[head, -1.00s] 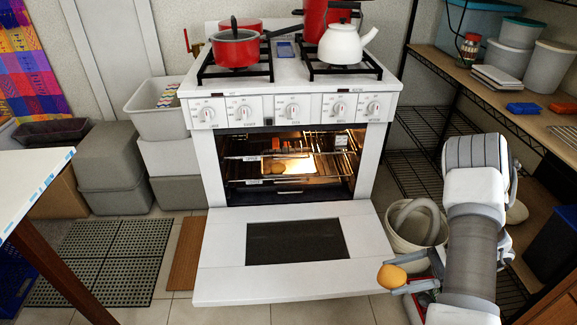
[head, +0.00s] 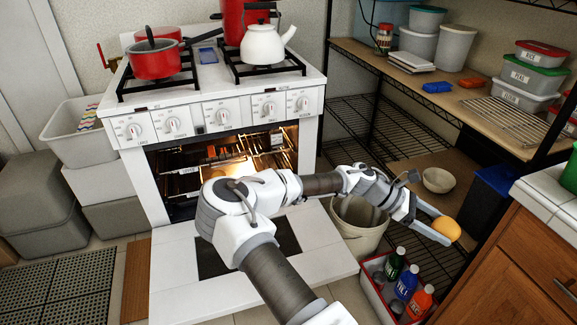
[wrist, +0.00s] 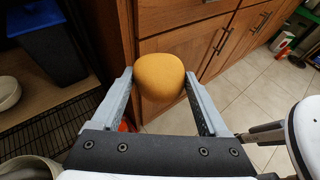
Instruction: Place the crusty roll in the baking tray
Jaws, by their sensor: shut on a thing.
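The crusty roll (head: 447,229), a rounded golden-brown piece, is held at the tip of my gripper (head: 437,232), in the air at the right of the head view. In the wrist view the roll (wrist: 160,75) sits between the two grey fingers (wrist: 158,88), which press on its sides. A lit, flat tray-like surface (head: 232,168), likely the baking tray, lies on a rack inside the open oven. My arm crosses in front of the oven and hides part of its inside.
The oven door (head: 180,285) is folded down. A cream bucket (head: 352,235) and a crate of bottles (head: 375,288) stand to its right. Wire shelving (head: 355,115) and a wooden cabinet (head: 525,265) bound the right side. Pots and a kettle (head: 263,45) stand on the stove.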

